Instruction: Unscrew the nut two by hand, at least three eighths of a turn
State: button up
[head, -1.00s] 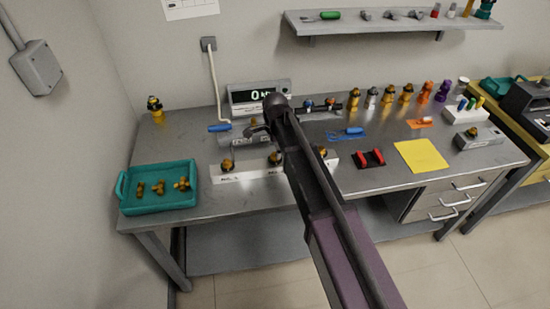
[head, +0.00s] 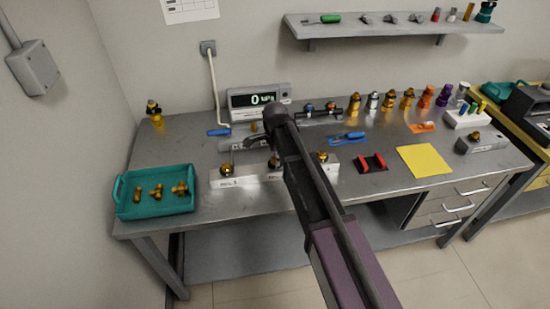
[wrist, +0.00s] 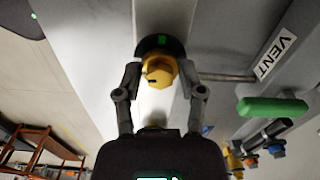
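A yellow hex nut (wrist: 158,70) with a dark disc bearing a green mark behind it fills the middle of the wrist view. My gripper (wrist: 159,73) has one finger on each side of this nut, with what look like narrow gaps between fingers and nut. In the head view my gripper (head: 254,142) is over the middle of the bench, partly hidden by my arm. A small yellow part (head: 254,127) shows just beyond it. No number for the nut is readable, so I cannot confirm it is nut two.
A white block (head: 245,183) with brass fittings stands in front of my gripper. A gauge display (head: 258,98) is behind. The wrist view shows a green handle (wrist: 272,108) and a VENT label (wrist: 275,53). A teal tray (head: 155,208) with brass parts is at the left.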

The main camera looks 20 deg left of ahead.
grip_shut()
jog(key=shift+n, duration=0.4)
jog(key=n, duration=1.1)
jog(key=shift+s+n, duration=0.1)
jog(key=shift+n, duration=0.2)
jog(key=n, duration=1.1)
jog(key=shift+n, duration=0.3)
jog(key=n, duration=0.6)
jog(key=shift+n, duration=0.3)
